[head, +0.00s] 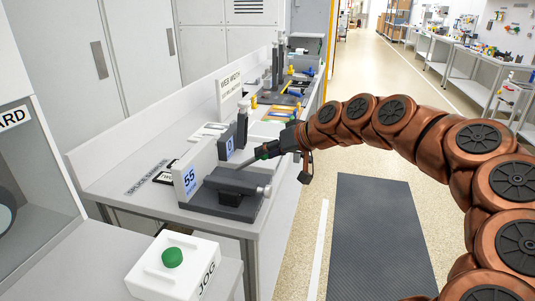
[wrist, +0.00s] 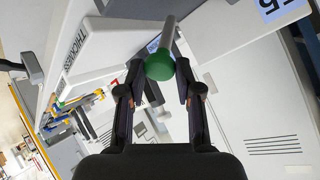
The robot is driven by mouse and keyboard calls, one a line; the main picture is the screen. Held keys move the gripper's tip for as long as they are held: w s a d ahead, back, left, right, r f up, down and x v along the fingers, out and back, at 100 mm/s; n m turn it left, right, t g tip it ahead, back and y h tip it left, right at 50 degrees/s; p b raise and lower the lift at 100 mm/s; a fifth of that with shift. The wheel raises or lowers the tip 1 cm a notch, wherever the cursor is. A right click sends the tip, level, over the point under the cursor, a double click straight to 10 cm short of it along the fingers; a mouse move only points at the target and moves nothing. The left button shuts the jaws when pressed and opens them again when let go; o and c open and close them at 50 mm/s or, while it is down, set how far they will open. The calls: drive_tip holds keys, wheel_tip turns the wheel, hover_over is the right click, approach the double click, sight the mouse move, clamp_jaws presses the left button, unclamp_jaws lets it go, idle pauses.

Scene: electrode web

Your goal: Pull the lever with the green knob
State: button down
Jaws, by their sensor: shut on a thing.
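The lever is a grey rod (head: 245,162) on a grey device with a white side plate marked 55, on the bench. Its green knob (head: 262,152) is at the rod's upper right end, partly hidden by my gripper (head: 275,150). In the wrist view the round green knob (wrist: 160,68) sits between my two black fingertips, with the metal rod (wrist: 168,34) running up and away from it. My gripper (wrist: 159,75) is shut on the knob, one finger on each side. The rod is tilted, rising toward my gripper.
A white JOG box (head: 188,262) with a green button (head: 172,257) stands in front. A WEB WIDTH sign (head: 230,90) and other gauges stand behind the device along the bench. A dark floor mat (head: 375,230) and open aisle lie to the right.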

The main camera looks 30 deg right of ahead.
drive_tip(key=shift+s+f, duration=0.15)
drive_tip(key=shift+f, duration=0.3)
drive_tip(key=c, duration=0.8)
unclamp_jaws()
drive_tip(key=shift+o, duration=0.2)
drive_tip(key=shift+r, duration=0.1)
drive_tip(key=shift+d, duration=0.1)
drive_tip(key=v, duration=1.2)
drive_tip(key=shift+c, duration=0.2)
